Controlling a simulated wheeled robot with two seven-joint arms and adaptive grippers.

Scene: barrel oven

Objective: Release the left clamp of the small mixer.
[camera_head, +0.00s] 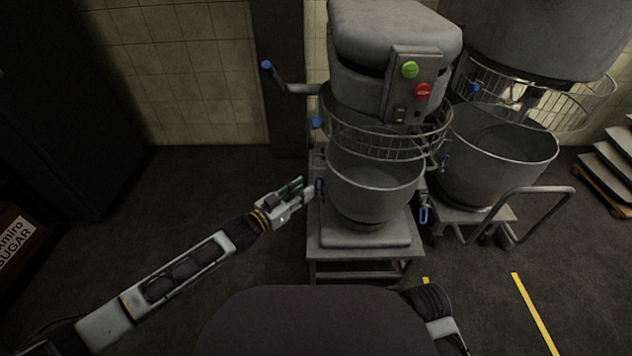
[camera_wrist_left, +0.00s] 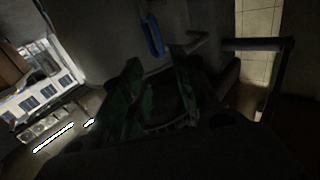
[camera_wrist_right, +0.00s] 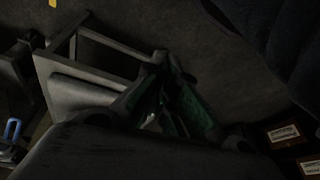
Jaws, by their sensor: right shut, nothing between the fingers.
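The small mixer (camera_head: 395,50) stands ahead with its steel bowl (camera_head: 372,190) under a wire guard. Its left clamp has a blue handle (camera_head: 319,186) at the bowl's left side. My left gripper (camera_head: 304,188) is just left of this handle, fingers pointing at it. In the left wrist view a blue loop handle (camera_wrist_left: 153,37) shows beyond the parted fingers of my left gripper (camera_wrist_left: 155,68). I see no grip on it, and contact is unclear. My right gripper (camera_wrist_right: 165,68) is shut and empty, low beside the mixer's stand; the head view shows only part of that arm.
Another blue handle (camera_head: 423,215) hangs at the bowl's right. A lever with a blue knob (camera_head: 267,65) sticks out left of the mixer. A larger mixer with its bowl (camera_head: 500,150) and a metal cart handle (camera_head: 540,190) stand at right.

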